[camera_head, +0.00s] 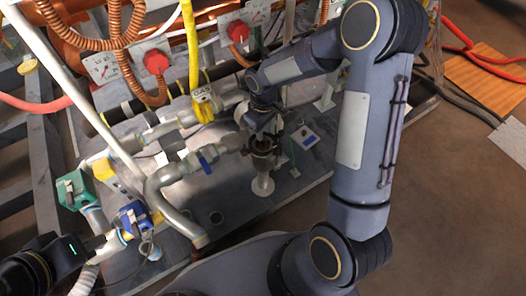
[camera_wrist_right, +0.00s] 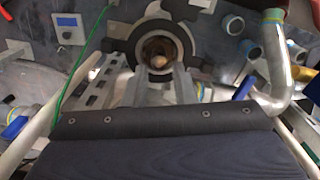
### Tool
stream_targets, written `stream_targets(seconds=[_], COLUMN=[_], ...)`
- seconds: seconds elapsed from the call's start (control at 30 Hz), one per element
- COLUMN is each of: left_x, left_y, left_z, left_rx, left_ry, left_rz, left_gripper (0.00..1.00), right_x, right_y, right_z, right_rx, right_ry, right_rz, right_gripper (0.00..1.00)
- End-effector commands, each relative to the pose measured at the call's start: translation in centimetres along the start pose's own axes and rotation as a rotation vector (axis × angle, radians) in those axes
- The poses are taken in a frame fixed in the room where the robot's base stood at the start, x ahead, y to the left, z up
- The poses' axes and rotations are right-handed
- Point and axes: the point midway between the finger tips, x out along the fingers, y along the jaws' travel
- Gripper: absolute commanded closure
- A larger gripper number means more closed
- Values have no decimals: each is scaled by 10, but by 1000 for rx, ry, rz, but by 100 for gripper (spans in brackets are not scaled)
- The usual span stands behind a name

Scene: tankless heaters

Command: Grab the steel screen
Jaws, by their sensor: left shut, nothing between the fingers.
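A round dark pipe fitting with an open mouth (camera_head: 262,148) stands upright on the grey base plate in the head view. My right gripper (camera_head: 262,122) is right above and behind it. In the right wrist view the fitting's ring (camera_wrist_right: 157,48) is ahead, with a brownish inside and a small pale round piece in its middle. I cannot tell whether that piece is the steel screen. The right gripper's grey fingers (camera_wrist_right: 160,88) point at the mouth; their tips and grip are unclear. My left gripper (camera_head: 98,243) is shut and empty at the lower left, near the blue valve.
Grey pipes with a blue-handled valve (camera_head: 207,160) run left of the fitting. A green box (camera_head: 75,190) and a blue valve (camera_head: 133,216) are at the left. Yellow, orange and red hoses hang behind.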

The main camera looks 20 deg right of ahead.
Motion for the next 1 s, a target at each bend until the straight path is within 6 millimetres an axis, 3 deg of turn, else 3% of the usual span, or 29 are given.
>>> stream_targets(seconds=[0.37, 0.6, 0.8, 1.0], left_x=[25, 24, 24, 24], left_y=[-12, -11, -11, -11], left_z=[13, 12, 12, 12], left_rx=[0, 0, 0, 0], left_ry=[0, 0, 0, 0], left_rz=[0, 0, 0, 0], left_gripper=[100, 100, 100, 100], right_x=[50, 50, 50, 50], right_y=[1, 1, 1, 1], right_z=[-4, -4, -4, -4], right_rx=[2, 2, 2, 2], right_ry=[1, 2, 2, 3], right_rz=[-1, -1, -1, 0], right_gripper=[75, 75, 100, 100])
